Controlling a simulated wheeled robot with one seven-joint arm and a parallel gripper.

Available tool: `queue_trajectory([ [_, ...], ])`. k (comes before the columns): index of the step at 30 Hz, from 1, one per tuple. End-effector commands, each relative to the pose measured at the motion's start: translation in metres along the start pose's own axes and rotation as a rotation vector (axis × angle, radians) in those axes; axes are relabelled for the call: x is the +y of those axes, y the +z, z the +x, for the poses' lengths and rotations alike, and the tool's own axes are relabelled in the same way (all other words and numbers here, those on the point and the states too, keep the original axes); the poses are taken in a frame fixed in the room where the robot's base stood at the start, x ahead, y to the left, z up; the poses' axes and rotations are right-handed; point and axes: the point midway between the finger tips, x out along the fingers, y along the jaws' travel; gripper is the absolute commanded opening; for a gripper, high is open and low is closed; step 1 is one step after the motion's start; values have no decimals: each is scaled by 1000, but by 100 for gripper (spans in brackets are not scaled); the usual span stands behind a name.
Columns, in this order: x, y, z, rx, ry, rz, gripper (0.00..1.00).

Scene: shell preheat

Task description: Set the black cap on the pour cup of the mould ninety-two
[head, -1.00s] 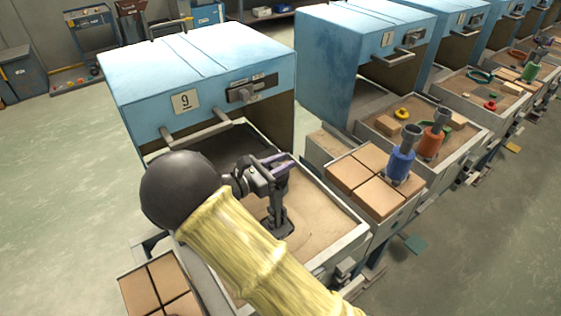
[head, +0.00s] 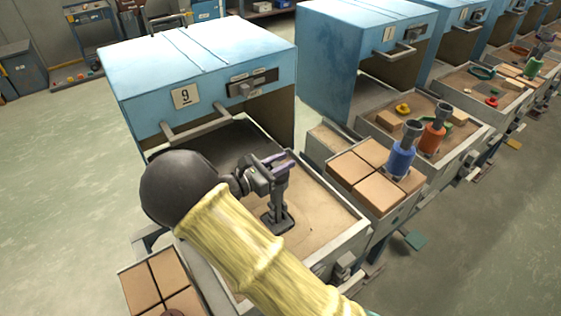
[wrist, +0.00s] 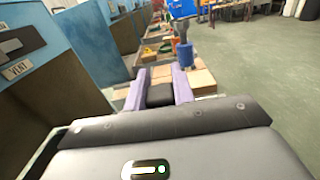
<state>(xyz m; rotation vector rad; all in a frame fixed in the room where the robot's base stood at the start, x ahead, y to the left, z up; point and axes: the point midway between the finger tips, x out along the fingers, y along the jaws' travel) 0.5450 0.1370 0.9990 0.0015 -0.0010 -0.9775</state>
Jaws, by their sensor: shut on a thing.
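My gripper (head: 277,160), with purple fingers, is shut on a dark upright piece over the sand tray of the oven marked 9. This piece, which I take for the black cap (head: 278,217), has a tall stem and a flat foot; I cannot tell whether the foot touches the sand. In the wrist view its dark top (wrist: 160,95) sits between the fingers. A blue mould (head: 401,160) with a grey pour cup (head: 411,132) stands upright on the tan blocks to the right. An orange mould (head: 432,140) with a grey cup stands behind it. I can read no mould number.
The blue oven (head: 190,75) stands open behind the sand tray (head: 325,220). Tan blocks (head: 352,167) fill a box to the right, and more (head: 140,288) lie lower left. More ovens and trays run to the upper right.

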Motion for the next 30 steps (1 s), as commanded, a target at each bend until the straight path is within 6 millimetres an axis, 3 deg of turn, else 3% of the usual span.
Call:
queue_trajectory([
  [13,0,0,-1,0,0,0,3],
  [14,0,0,-1,0,0,0,29],
  [17,0,0,-1,0,1,0,48],
  [30,1,-1,-9,1,2,0,50],
])
